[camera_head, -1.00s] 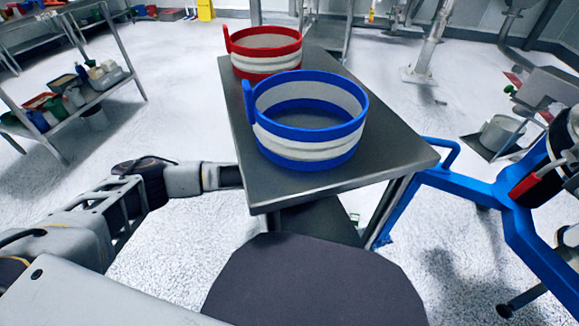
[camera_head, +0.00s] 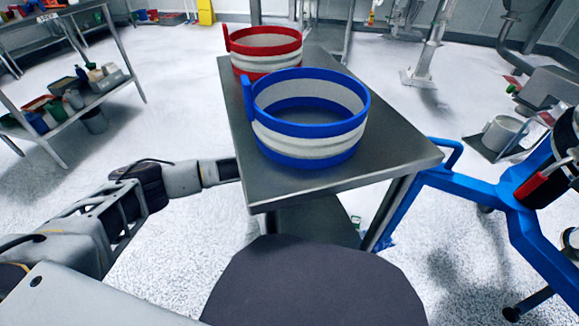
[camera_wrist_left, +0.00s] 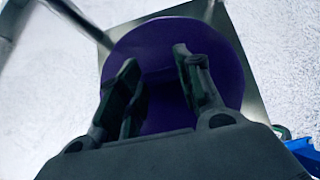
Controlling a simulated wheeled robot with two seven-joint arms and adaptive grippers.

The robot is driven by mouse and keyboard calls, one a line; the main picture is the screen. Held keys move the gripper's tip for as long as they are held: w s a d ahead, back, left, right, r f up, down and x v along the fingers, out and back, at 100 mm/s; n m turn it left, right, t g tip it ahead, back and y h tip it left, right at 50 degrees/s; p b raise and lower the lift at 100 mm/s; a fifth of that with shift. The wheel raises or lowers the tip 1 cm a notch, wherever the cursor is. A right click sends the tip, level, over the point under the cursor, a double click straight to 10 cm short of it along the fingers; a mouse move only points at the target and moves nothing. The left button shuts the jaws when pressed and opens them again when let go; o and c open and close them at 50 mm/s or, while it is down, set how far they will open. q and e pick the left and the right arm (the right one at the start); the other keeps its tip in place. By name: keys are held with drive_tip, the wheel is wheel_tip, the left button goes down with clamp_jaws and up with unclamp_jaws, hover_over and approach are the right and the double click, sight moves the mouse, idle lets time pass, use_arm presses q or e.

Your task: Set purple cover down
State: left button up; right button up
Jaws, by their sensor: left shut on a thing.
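The purple cover (camera_wrist_left: 218,52) is a round, flat disc in the left wrist view, in front of a grey metal surface. My left gripper (camera_wrist_left: 155,66) is over it, its fingers on either side of the cover's middle and shut on it; the gripped part is hard to make out. In the head view my left arm reaches in from the left to the table's edge, and the hand and cover are hidden by the tabletop. I cannot tell whether the cover touches the metal surface. My right gripper is not in view.
A dark metal table (camera_head: 330,185) holds a blue-and-white sifter ring (camera_head: 308,158) in front and a red-and-white ring (camera_head: 265,72) behind. A blue frame (camera_head: 515,215) stands to the right. A cluttered shelf (camera_head: 75,105) stands at the left. Open floor lies between shelf and table.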

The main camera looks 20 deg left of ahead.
use_arm(q)
drive_tip(key=shift+f+b, duration=0.7)
drive_tip(key=shift+f, duration=0.85)
drive_tip(key=o, duration=1)
drive_tip(key=shift+o, duration=0.2)
drive_tip(key=shift+s+d+r+p, duration=0.2)
drive_tip(key=shift+s+r+p, duration=0.15)
drive_tip(key=shift+r, duration=0.1)
drive_tip(key=p+v, duration=0.3)
drive_tip(key=v, duration=0.7)
drive_tip(key=shift+s+d+r+p, duration=0.15)
drive_tip(key=shift+s+r+p, duration=0.15)
drive_tip(key=shift+p, duration=0.1)
